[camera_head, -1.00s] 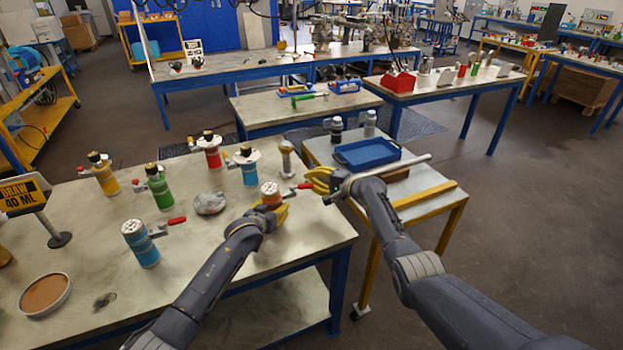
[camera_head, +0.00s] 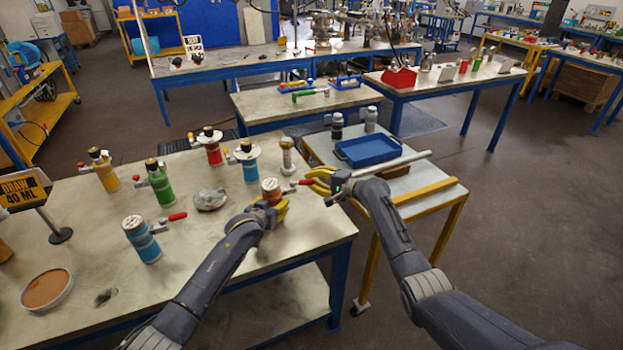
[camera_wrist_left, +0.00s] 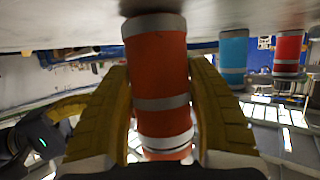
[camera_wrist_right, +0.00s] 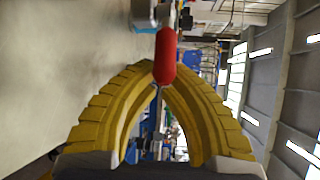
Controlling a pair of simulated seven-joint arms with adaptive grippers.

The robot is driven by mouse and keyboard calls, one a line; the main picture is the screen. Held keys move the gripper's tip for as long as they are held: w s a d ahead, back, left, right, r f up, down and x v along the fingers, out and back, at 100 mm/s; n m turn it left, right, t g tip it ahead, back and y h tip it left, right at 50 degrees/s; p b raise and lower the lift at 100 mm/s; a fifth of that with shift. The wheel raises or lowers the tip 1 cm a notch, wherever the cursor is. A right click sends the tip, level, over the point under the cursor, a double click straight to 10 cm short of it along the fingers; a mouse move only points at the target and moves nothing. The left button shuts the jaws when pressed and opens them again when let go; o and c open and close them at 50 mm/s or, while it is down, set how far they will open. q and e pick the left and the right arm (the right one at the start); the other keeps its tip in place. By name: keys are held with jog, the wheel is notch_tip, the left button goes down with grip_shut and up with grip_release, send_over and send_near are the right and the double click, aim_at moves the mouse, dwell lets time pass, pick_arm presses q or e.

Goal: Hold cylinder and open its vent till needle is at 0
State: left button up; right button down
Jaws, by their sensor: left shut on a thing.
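An orange cylinder (camera_head: 271,197) with grey bands and a round pale gauge top stands upright near the front right of the bench; its needle is too small to read. My left gripper (camera_head: 279,209) is shut on it from the front, with a finger on each side of the orange body in the left wrist view (camera_wrist_left: 158,85). A red vent lever (camera_head: 304,182) sticks out to its right. My right gripper (camera_head: 311,182) is at the lever's end. In the right wrist view, its fingertips converge around the red lever (camera_wrist_right: 165,58); I cannot tell whether they grip it.
A blue cylinder (camera_head: 143,242) with a red lever stands on the left. Yellow (camera_head: 106,173), green (camera_head: 161,185), red (camera_head: 212,150) and second blue (camera_head: 249,168) cylinders stand behind. A steel flanged post (camera_head: 287,157) is close behind the orange one. A blue tray (camera_head: 367,152) sits on the right cart.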

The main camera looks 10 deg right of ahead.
pick_arm(q)
jog(key=shift+r, duration=0.15)
pick_arm(e)
jog(key=shift+s+f+m+t+h, duration=0.15)
jog(key=shift+s+m+t+h, duration=0.05)
jog(key=shift+m+t+h, duration=0.2)
jog(key=shift+s+d+m+t+h, duration=0.1)
jog(key=shift+s+m+t+h, duration=0.1)
jog(key=shift+m+t+h, duration=0.1)
jog(key=shift+s+m+t+h, duration=0.6)
jog(key=shift+m+t+h, duration=0.1)
jog(key=shift+s, duration=0.7)
jog(key=shift+s+a+f+m+t+h, duration=0.1)
jog(key=shift+s+a+m+t+h, duration=0.2)
jog(key=shift+s+a, duration=0.35)
jog(key=shift+s+a+f+m+t+h, duration=0.1)
jog(key=shift+s+a+m+h, duration=0.2)
jog(key=shift+s, duration=0.65)
jog(key=shift+s+a+m+t+h, duration=0.2)
jog(key=shift+s+a+h, duration=0.25)
jog(key=shift+s, duration=0.35)
pick_arm(q)
jog(key=shift+d, duration=0.1)
pick_arm(e)
jog(key=shift+a, duration=0.2)
